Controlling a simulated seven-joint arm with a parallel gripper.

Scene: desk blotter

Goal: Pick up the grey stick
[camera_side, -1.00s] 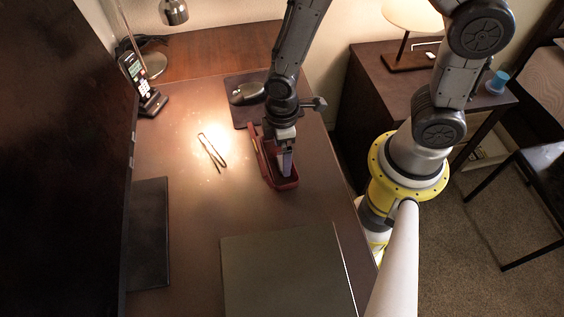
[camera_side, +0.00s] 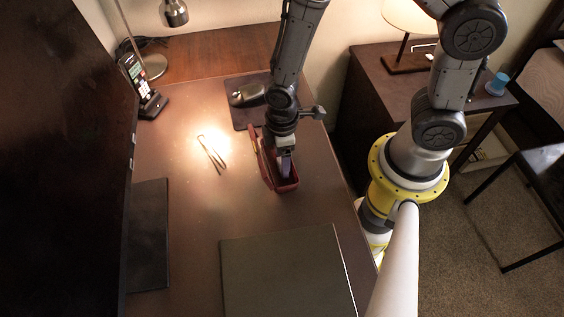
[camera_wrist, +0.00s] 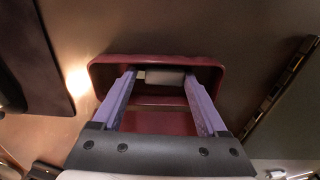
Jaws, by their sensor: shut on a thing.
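The grey stick (camera_wrist: 164,77) shows as a pale, short bar in the wrist view, lying across between my fingertips inside a dark red open case. My gripper (camera_wrist: 163,79) reaches down into the case (camera_wrist: 150,120) with its two purple fingers, one at each end of the stick. It is shut on the stick, with the fingers held well apart by its length. In the side view my gripper (camera_side: 286,172) stands upright in the red case (camera_side: 270,182), and the stick is hidden there by the case and fingers.
The case walls surround the fingertips closely. Dark glasses (camera_side: 213,153) lie on the desk left of the case. A mouse (camera_side: 247,95) on its pad sits behind, a phone (camera_side: 143,88) at the far left. A dark blotter (camera_side: 285,275) lies in front. Desk left of the case is mostly clear.

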